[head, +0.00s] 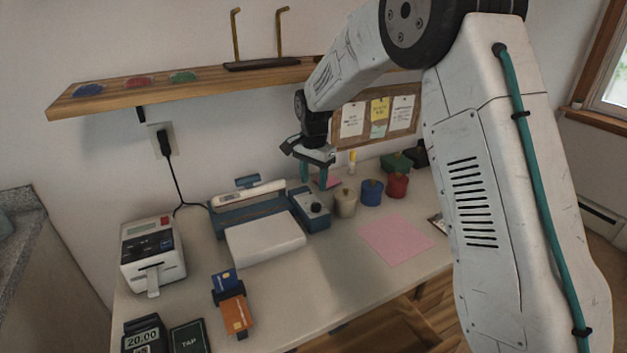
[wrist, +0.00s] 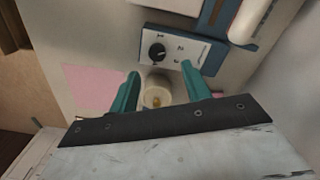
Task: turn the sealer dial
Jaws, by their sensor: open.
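The sealer (head: 252,205) is a blue and white machine at the back of the counter, with a white tray in front. Its control box (head: 309,209) sits at its right end and carries a black dial (head: 316,208). In the wrist view the dial (wrist: 157,51) is a round black knob on a white panel with printed numbers. My gripper (head: 319,183) has teal fingers, spread apart and empty. It hangs above the counter near the control box. In the wrist view the dial shows beyond the fingertips (wrist: 160,75), apart from them.
A cream jar (head: 345,203) stands close to my gripper, with a blue jar (head: 371,192) and a red jar (head: 397,185) to its right. A pink sheet (head: 395,240) lies in front. A wooden shelf (head: 190,88) runs above.

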